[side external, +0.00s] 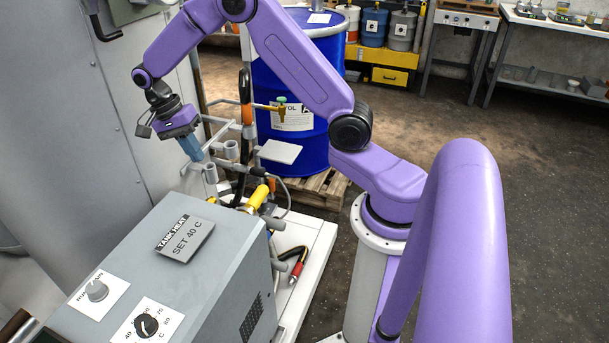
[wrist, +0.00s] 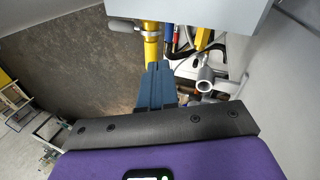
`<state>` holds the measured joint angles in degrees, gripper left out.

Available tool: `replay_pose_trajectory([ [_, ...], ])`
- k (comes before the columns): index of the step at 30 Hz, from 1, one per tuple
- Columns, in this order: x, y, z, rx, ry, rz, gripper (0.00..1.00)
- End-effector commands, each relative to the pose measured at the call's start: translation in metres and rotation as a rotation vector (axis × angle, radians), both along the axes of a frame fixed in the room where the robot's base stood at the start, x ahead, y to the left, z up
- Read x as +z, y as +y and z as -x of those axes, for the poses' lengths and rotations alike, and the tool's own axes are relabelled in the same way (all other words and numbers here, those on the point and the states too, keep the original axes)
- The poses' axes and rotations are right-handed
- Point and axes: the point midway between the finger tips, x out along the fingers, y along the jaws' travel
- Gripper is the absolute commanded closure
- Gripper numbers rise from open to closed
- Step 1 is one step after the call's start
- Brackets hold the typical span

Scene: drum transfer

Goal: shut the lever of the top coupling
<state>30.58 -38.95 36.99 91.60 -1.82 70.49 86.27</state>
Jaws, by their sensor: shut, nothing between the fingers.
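My gripper (side external: 195,155) is shut and empty, its blue fingers together and pointing down above the grey pipework behind the control box. In the wrist view the closed fingers (wrist: 157,72) lie just below a yellow cylindrical part (wrist: 152,40); I cannot tell whether they touch it. A yellow handle-like part (side external: 257,197) shows in the side view, to the lower right of the fingers. A grey pipe end (wrist: 206,78) is to the right of the fingers in the wrist view. I cannot make out clearly which part is the top coupling or how its lever stands.
The grey control box (side external: 165,255) with dials stands in front of the pipework. A blue drum (side external: 300,75) stands on a wooden pallet (side external: 322,186) behind it. A large grey tank wall (side external: 90,110) is close on the left. A red-tipped hose (side external: 296,268) lies on the white base.

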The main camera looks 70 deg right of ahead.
Motion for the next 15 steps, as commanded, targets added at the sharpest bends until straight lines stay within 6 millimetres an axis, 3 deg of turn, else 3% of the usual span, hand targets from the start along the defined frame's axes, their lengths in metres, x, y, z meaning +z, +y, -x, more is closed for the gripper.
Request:
replay_pose_trajectory([
  [15,0.033,0.052,0.051,0.491,-0.043,-0.111,1.0],
])
